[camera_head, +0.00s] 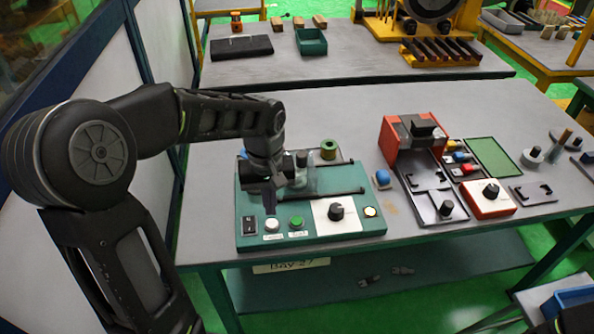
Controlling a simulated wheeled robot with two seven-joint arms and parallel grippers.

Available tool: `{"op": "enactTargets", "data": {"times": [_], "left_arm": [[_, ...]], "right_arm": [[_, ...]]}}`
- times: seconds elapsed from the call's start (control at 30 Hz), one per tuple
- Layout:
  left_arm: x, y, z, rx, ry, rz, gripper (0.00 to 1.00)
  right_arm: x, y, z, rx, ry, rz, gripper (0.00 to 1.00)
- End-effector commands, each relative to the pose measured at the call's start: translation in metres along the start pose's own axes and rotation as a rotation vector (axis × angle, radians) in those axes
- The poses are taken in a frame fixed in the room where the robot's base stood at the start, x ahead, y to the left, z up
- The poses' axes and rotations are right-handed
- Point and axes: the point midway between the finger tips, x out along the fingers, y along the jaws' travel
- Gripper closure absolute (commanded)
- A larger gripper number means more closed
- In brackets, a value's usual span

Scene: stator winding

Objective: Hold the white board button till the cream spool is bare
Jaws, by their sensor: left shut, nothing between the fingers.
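The green board (352,229) lies on the near table. Its white button (271,224) is at the front left, beside a green button (296,222). My left gripper (269,204) is shut and empty, pointing down just behind the white button in the picture. I cannot tell whether its tips touch the button. A spool with olive-gold winding (329,149) stands at the back of the board. I cannot make out a clearly cream spool; my gripper and wrist cover part of the board's left and middle. My right gripper is not in view.
The board also carries a black switch (250,226), a black knob (336,211) on a white dial and a small pale lamp (370,212). A blue-capped object (382,178) stands right of it. A red machine (402,140) and a red-white knob box (488,198) stand further right.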

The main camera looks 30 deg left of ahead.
Motion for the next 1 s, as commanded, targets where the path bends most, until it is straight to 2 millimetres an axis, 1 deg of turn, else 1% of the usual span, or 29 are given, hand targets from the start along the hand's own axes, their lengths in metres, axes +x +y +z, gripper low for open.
{"op": "enactTargets", "data": {"times": [0.03, 0.1, 0.3, 0.87, 1.0], "left_arm": [[-0.008, 0.0, 0.0, 0.0, 0.001, 0.0, 1.0], [-0.014, 0.0, 0.0, 0.0, 0.001, 0.0, 1.0], [-0.027, 0.001, 0.0, 0.001, 0.001, 0.001, 1.0], [-0.027, 0.0, 0.0, 0.001, 0.001, 0.0, 1.0], [-0.027, 0.0, 0.0, 0.001, 0.001, 0.0, 1.0]], "right_arm": [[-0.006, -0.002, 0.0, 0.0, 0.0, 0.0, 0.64], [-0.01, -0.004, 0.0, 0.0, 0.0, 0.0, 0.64], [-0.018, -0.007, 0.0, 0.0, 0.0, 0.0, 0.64], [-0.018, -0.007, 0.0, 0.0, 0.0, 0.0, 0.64], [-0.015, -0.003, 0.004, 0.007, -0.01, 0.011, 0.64]]}}
